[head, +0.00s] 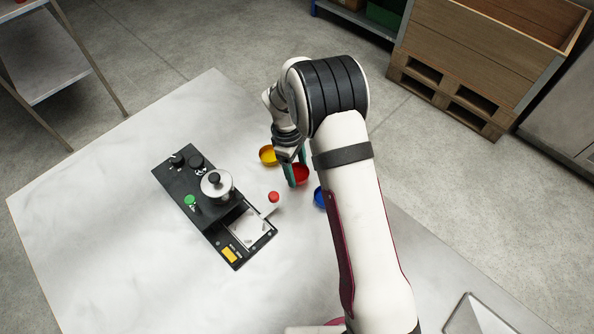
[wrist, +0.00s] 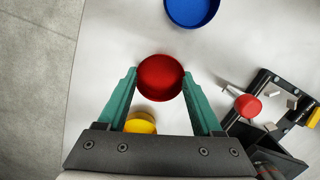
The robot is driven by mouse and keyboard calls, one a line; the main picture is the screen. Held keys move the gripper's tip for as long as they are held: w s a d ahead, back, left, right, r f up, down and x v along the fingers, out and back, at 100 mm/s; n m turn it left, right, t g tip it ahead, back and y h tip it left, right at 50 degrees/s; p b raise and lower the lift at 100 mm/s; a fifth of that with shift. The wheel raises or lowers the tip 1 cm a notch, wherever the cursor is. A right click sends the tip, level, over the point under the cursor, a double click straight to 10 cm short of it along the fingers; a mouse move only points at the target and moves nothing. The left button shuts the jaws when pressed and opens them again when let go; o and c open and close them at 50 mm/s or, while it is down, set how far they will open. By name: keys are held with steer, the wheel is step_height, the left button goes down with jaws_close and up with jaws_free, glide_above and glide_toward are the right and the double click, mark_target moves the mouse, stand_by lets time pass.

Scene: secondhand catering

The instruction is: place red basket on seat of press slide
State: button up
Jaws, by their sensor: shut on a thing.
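The red basket (head: 301,174) is a small round cup, and my gripper (head: 295,171) is shut on it. In the wrist view the red basket (wrist: 160,77) sits between the two green fingertips of my gripper (wrist: 161,78). I cannot tell whether it touches the table or hangs just above it. The press (head: 205,205) is a black unit with a silver top, to the left of my gripper. Its slide (head: 247,230) is pulled out at the front, with a pale plate and a red-knobbed handle (head: 274,197). No basket shows on the slide; its seat is hard to make out.
A yellow basket (head: 267,155) stands close behind the red one, and a blue basket (head: 320,198) stands to the front right. A metal tray (head: 485,318) lies at the lower right. The table (head: 100,200) is clear left of the press.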

step_height(320, 180, up, 3)
steer(key=shift+r, duration=0.1)
steer(key=s+d+r, duration=0.4)
steer(key=d+r, duration=0.3)
steer(key=d, duration=0.4)
steer(key=m, duration=0.4)
glide_above(250, 228)
step_height(250, 228, down, 5)
steer(key=shift+w+a, duration=0.1)
steer(key=shift+w, duration=0.05)
step_height(250, 228, down, 3)
steer(key=shift+a+f, duration=0.1)
steer(key=shift+f, duration=0.45)
steer(key=shift+f, duration=0.15)
steer(key=o, duration=1.5)
